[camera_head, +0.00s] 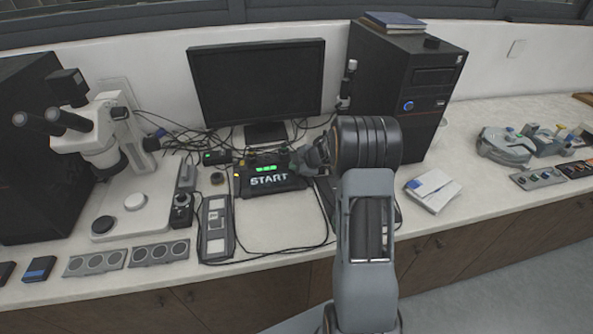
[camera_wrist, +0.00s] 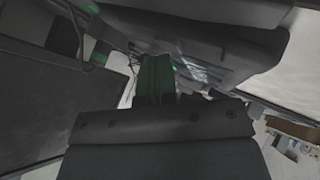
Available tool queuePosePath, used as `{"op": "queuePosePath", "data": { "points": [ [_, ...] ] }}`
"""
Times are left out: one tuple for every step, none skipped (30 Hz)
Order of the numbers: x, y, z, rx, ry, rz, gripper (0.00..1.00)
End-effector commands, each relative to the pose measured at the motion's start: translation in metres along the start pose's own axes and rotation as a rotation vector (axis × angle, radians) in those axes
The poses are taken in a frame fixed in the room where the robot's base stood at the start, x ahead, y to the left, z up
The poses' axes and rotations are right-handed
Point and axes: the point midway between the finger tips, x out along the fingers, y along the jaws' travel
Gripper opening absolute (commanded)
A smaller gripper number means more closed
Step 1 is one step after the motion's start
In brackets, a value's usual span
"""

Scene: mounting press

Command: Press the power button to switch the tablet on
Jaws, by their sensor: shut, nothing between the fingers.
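The tablet (camera_head: 270,182) is a small dark device on the bench in front of the monitor. Its screen shows white START lettering, with green lit marks above it. My gripper (camera_head: 303,160) is shut and empty at the tablet's right upper edge. Whether it touches the tablet cannot be told. I cannot make out the power button; the gripper may cover it. The wrist view is mostly filled by dark parts close to the camera, with a green strip in the middle, and the tablet cannot be clearly identified there.
A black monitor (camera_head: 257,85) stands behind the tablet, with loose cables around its foot. A black computer tower (camera_head: 400,90) stands to the right and a white microscope (camera_head: 100,140) to the left. A grey panel (camera_head: 216,228) lies left of the tablet.

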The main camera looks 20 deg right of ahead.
Motion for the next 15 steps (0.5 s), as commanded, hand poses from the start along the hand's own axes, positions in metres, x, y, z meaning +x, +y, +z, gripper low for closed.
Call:
{"op": "queuePosePath", "data": {
  "points": [
    [-0.001,0.0,-0.001,0.001,0.0,-0.001,0.0],
    [-0.002,0.001,-0.001,0.0,0.0,-0.001,0.0],
    [-0.002,0.001,-0.002,0.001,0.0,-0.001,0.0],
    [-0.003,0.002,-0.002,0.0,0.0,-0.001,0.0],
    [-0.004,0.003,-0.003,0.0,0.0,-0.001,0.0],
    [-0.005,0.003,-0.004,0.0,0.0,-0.001,0.0],
    [-0.006,0.004,-0.004,0.001,0.0,-0.001,0.0],
    [-0.007,0.005,-0.005,0.001,0.0,-0.001,0.0],
    [-0.008,0.006,-0.006,0.001,0.0,-0.001,0.0],
    [-0.009,0.006,-0.006,0.001,0.0,-0.001,0.0],
    [-0.01,0.007,-0.007,0.001,0.0,-0.001,0.0],
    [-0.011,0.007,-0.008,0.001,0.0,-0.001,0.0],
    [-0.011,0.008,-0.008,0.001,0.0,-0.001,0.0],
    [-0.011,0.008,-0.008,0.001,0.0,-0.001,0.0],
    [-0.011,0.008,-0.008,0.001,0.0,-0.001,0.0]
  ]
}}
